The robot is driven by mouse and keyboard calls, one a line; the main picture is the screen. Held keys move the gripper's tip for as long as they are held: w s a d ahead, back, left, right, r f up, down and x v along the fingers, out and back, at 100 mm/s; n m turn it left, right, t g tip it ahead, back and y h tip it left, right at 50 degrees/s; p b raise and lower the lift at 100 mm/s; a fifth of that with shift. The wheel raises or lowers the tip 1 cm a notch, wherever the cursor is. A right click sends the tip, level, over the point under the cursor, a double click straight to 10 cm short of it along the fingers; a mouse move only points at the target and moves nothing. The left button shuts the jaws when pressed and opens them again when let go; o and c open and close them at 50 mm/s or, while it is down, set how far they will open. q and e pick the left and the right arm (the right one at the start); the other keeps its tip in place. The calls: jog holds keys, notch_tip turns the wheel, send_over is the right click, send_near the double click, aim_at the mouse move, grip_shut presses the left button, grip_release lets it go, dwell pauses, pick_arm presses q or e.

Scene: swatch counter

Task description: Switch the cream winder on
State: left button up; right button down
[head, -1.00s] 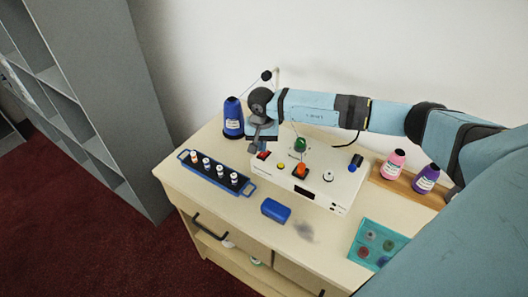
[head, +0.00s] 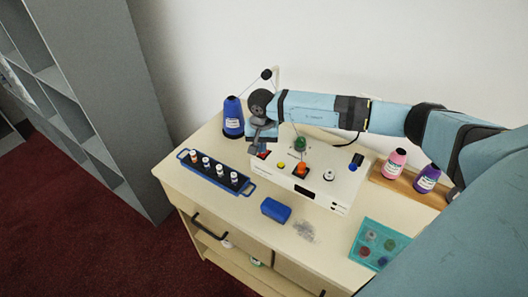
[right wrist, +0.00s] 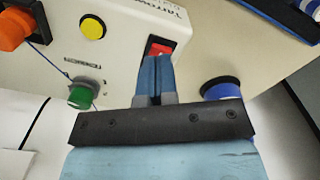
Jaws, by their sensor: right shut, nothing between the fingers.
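The cream winder (head: 322,196) stands on the wooden counter. Its front panel carries a yellow button (right wrist: 92,27), an orange knob (right wrist: 14,29) and a red rocker switch (right wrist: 160,48) in a dark frame. My right gripper (right wrist: 154,58) is shut and empty, its fingertips right at the near edge of the red switch. They cover part of it, and I cannot tell whether they touch it. In the head view my right gripper (head: 261,148) is above the winder's left end. My left gripper is not in view.
A blue rack (head: 217,178) of small spools lies left of the winder. A blue cone (head: 233,120) stands behind it. A blue block (head: 275,210) and a grey tangle (head: 304,231) lie in front. Pink (head: 393,163) and purple (head: 427,179) cones stand right.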

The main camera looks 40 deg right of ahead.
jog(key=shift+f+b, duration=0.8)
jog(key=shift+f, duration=0.05)
dwell(0.3)
jog(key=shift+s, duration=0.1)
jog(key=shift+r+p, duration=0.45)
jog(key=shift+r, duration=0.4)
jog(key=shift+r+p, duration=0.95)
jog(key=shift+r, duration=1.7)
